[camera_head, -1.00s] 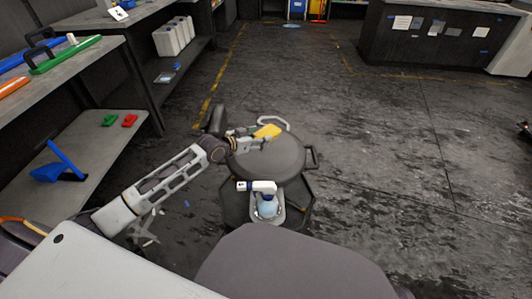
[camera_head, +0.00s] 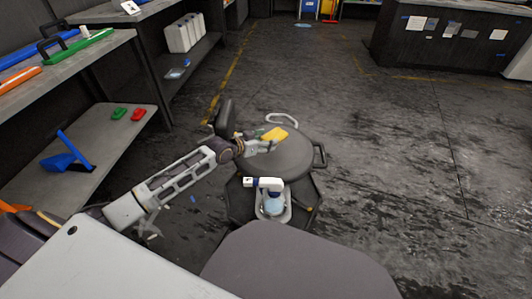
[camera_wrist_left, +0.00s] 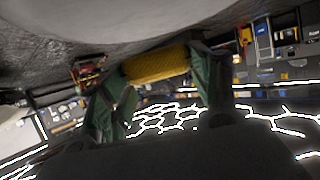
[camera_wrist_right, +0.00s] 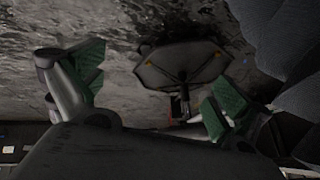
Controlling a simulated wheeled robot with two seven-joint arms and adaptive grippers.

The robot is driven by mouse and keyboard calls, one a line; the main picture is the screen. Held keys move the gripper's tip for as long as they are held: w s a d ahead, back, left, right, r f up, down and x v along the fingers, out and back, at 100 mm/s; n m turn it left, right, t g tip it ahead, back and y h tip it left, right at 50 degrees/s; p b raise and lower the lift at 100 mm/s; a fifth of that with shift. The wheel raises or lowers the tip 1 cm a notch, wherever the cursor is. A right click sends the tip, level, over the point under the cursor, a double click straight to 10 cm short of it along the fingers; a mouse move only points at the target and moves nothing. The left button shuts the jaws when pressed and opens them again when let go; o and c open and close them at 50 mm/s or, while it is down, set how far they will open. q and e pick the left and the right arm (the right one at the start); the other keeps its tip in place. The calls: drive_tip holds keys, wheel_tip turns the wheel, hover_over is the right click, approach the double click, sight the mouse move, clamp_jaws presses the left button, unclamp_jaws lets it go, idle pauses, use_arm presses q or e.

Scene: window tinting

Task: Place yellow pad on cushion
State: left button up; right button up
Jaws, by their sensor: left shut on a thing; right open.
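The yellow pad (camera_head: 275,134) is held by my left gripper (camera_head: 262,143) at the far left part of the round dark grey cushion (camera_head: 283,160) of a stool. In the left wrist view the pad (camera_wrist_left: 160,63) sits between the two green fingertips, and the pale underside or top of a large round surface fills the top of the picture. I cannot tell whether the pad touches the cushion. My right gripper (camera_wrist_right: 150,93) is open and empty in its wrist view; it does not show in the head view.
A spray bottle (camera_head: 272,202) stands in a holder at the near side of the stool. A workbench (camera_head: 118,110) on the left carries a blue dustpan (camera_head: 66,160), a red pad (camera_head: 138,114) and a green pad (camera_head: 119,113). The floor to the right is clear.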

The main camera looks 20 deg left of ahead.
sight(265, 156)
use_arm(q)
wheel_tip(265, 156, down, 2)
drive_tip(key=shift+f+b, duration=0.15)
drive_tip(key=shift+b, duration=0.2)
use_arm(e)
wheel_tip(265, 156, down, 2)
drive_tip(key=shift+a, duration=0.15)
drive_tip(key=shift+w, duration=0.1)
use_arm(q)
drive_tip(key=shift+f+b, duration=0.35)
drive_tip(key=shift+f, duration=0.7)
drive_tip(key=shift+f+b, duration=0.4)
drive_tip(key=shift+f, duration=0.45)
use_arm(e)
wheel_tip(265, 156, down, 2)
drive_tip(key=shift+a+f+t, duration=0.15)
drive_tip(key=shift+t, duration=0.15)
use_arm(q)
drive_tip(key=o, duration=1)
